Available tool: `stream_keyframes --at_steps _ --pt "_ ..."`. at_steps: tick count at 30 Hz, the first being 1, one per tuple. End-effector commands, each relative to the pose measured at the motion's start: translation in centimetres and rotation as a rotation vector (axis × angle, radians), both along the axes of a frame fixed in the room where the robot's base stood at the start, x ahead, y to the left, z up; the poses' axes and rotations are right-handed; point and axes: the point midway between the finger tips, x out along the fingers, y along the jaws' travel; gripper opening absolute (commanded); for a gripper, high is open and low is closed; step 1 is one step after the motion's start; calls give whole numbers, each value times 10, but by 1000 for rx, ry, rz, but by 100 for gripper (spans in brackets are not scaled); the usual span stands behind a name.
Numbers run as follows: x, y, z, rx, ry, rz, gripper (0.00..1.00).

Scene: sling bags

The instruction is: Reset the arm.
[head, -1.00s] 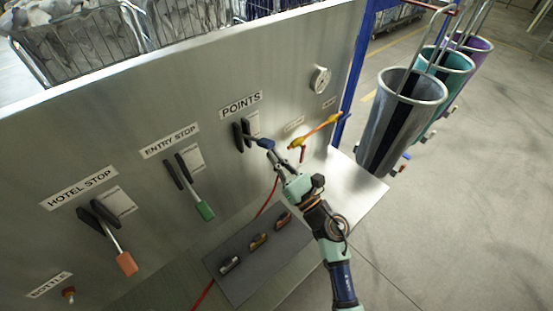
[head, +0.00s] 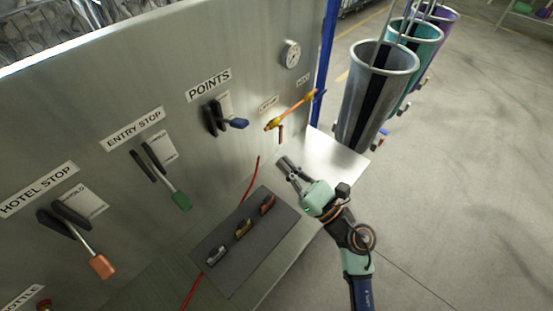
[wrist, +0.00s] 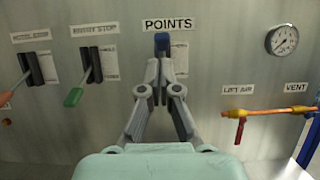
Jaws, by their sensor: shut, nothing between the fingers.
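My gripper (head: 284,165) is shut and empty in the head view, held over the shelf in front of the panel. It is apart from the blue-handled POINTS lever (head: 232,123), which lies up and to its left. In the wrist view my gripper (wrist: 160,68) points at the panel, with the blue handle (wrist: 162,42) showing just above the fingertips. The fingers hide the lower part of the POINTS lever there.
The panel also carries a green ENTRY STOP lever (head: 181,201), an orange HOTEL STOP lever (head: 102,265), a gauge (head: 291,54) and an orange pipe (head: 295,108) with a red valve handle. A dark mat (head: 225,272) holds small items. Tall bins (head: 363,130) stand right.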

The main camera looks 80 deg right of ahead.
Motion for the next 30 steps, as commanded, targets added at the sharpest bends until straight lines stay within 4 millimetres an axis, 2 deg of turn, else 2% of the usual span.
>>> stream_keyframes --at_steps 20,23,26,27,29,30 --pt "0 0 0 2 -1 1 0" --pt "7 3 27 58 -104 21 0" --pt "21 11 84 258 -379 96 0" --pt "28 15 107 389 -521 148 0" --pt "40 21 132 638 -732 242 0" --pt "52 27 141 824 -856 305 0"
